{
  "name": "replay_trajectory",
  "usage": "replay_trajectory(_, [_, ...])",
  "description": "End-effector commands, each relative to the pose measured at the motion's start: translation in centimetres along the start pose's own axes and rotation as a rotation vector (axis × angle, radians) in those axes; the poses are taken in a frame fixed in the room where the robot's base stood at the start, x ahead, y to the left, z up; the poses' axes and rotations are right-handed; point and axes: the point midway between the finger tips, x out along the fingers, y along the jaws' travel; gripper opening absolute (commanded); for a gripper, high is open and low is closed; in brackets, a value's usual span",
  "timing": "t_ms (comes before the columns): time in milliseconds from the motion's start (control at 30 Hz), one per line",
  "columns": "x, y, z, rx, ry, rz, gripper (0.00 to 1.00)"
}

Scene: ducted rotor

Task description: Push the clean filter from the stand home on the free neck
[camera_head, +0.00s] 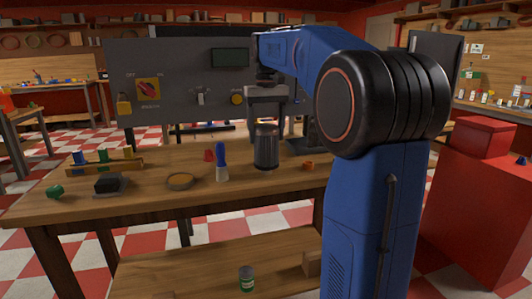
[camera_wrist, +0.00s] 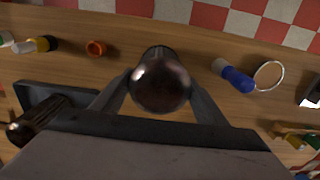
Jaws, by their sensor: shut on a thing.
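My gripper (camera_head: 266,118) points down over the wooden bench and is shut on a dark, glossy cylinder, which I take to be the clean filter (camera_head: 266,148). In the wrist view the filter (camera_wrist: 160,82) shows end-on as a dark round shape between the two fingers. It looks upright; whether its lower end clears the bench I cannot tell. A dark plate (camera_wrist: 38,88) with a shiny metal cylinder (camera_wrist: 42,118) lies to the left in the wrist view; the plate also shows behind my arm in the head view (camera_head: 300,147). I cannot make out which part is the free neck.
A black block (camera_head: 107,186) and a wooden rack (camera_head: 98,165) are further left. A grey control panel (camera_head: 180,100) rises behind the bench.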

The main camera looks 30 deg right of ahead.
Motion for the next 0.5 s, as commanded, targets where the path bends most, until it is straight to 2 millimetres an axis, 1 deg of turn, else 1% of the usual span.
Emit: replay_trajectory(500, [-2.5,0.0,0.0,0.0,0.001,0.0,0.45])
